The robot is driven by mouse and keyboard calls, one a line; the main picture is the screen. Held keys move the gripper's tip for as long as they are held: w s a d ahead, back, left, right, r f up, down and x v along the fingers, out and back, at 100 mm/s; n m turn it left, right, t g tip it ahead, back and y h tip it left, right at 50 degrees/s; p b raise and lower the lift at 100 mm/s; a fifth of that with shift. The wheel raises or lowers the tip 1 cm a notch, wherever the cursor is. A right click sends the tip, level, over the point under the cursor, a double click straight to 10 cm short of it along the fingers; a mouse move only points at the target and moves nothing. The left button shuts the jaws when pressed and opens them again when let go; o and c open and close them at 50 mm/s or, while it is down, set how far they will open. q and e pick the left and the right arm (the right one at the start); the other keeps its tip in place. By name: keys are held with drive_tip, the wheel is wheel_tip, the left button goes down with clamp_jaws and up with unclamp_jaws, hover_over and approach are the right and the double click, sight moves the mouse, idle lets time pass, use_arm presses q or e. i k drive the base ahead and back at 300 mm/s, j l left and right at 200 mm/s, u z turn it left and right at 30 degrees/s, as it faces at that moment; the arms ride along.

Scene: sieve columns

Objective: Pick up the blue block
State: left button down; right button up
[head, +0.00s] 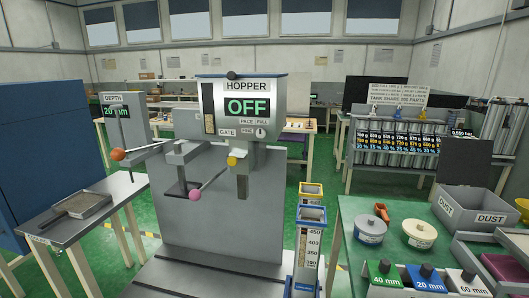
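The blue block (425,279), labelled 20 mm, sits at the front of the green table on the right. It stands between a green block (384,274) labelled 40 mm and a white block (468,281) labelled 60 mm. Each block has a small dark knob on top. The lower front of the blue block is close to the bottom edge of the head view. Neither of my grippers is in view.
Behind the blocks are a blue-banded tub (370,230), a cream-lidded tub (420,233) and a small orange item (381,211). A grey DUST bin (475,212) stands to the right. The grey hopper machine (220,190) with ball-ended levers fills the middle.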

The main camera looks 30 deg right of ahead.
sight(424, 277)
drive_tip(key=z, duration=2.4)
